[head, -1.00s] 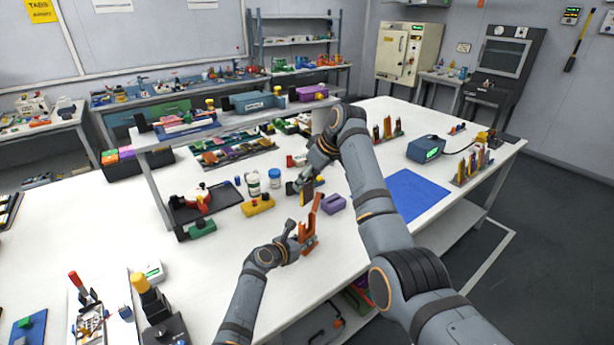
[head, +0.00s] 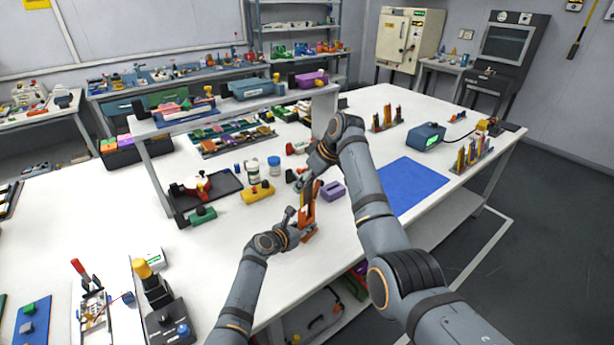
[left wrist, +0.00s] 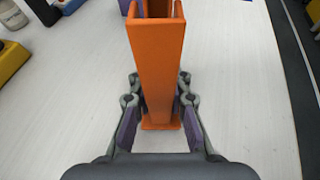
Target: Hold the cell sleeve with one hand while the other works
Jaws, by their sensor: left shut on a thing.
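The orange cell sleeve (head: 308,213) stands upright on the white table in the head view. In the left wrist view the sleeve (left wrist: 157,65) rises between my finger pads, its open top facing up. My left gripper (head: 293,224) is shut on the sleeve's lower part, with one finger on each side (left wrist: 158,112). My right gripper (head: 308,182) is just above and behind the sleeve's top. A dark piece shows between it and the sleeve, too small to identify. The right fingertips are partly hidden, so their opening is unclear.
A purple block (head: 333,191) stands close right of the sleeve. A yellow block (head: 257,193), white jars (head: 253,171) and a green block (head: 202,215) lie to the left. A blue mat (head: 412,188) lies to the right. The table in front of the sleeve is clear.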

